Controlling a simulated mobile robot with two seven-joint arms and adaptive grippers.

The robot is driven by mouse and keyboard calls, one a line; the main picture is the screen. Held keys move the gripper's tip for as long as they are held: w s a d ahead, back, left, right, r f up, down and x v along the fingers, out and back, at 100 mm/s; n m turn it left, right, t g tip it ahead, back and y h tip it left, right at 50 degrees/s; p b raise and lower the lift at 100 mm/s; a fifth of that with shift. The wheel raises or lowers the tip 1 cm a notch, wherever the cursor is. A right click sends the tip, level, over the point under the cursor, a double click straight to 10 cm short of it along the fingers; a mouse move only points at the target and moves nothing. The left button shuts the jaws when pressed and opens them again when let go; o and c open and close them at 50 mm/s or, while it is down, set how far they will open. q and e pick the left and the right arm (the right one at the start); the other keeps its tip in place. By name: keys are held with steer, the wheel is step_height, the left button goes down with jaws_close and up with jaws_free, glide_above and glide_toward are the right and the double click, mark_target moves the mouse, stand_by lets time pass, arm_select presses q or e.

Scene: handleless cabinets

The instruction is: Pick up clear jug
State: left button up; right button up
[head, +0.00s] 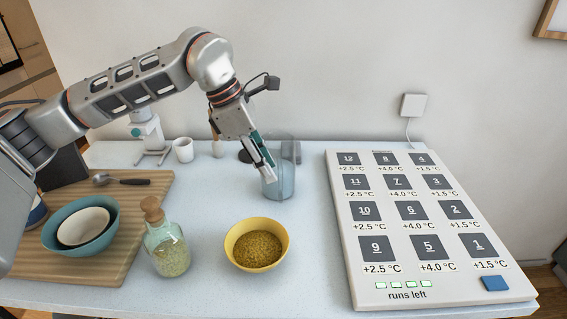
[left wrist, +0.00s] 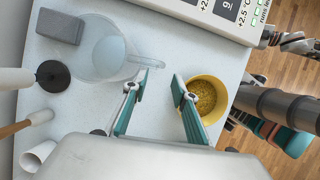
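The clear jug (head: 282,184) stands upright on the pale worktop, left of the large white panel. It also shows from above in the left wrist view (left wrist: 103,52), with its handle (left wrist: 147,62) pointing toward my fingers. My left gripper (head: 268,168) comes down at the jug from the left and covers part of it in the head view. In the left wrist view its two teal-padded fingers (left wrist: 162,80) are spread with nothing held between them. One fingertip is close to the handle end; whether they touch I cannot tell. My right gripper cannot be made out.
A yellow bowl of grain (head: 257,246) stands in front of the jug. A corked bottle (head: 167,246) and a wooden board (head: 125,225) with bowls are to the left. The white panel (head: 345,276) stands right. A grey block (left wrist: 60,26) is close beside the jug.

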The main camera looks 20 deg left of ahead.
arm_select(q)
steer(key=x, duration=0.6)
steer(key=shift+s+f+p, duration=0.1)
steer(key=shift+f+p, duration=0.2)
steer(key=shift+f, duration=0.1)
steer(key=shift+d+f, duration=0.2)
steer(key=shift+f, duration=0.35)
jaws_close()
steer(key=shift+w+r, duration=0.15)
steer(key=shift+w, duration=0.1)
arm_select(e)
steer(key=shift+s+r, duration=0.1)
steer(key=shift+r, duration=0.05)
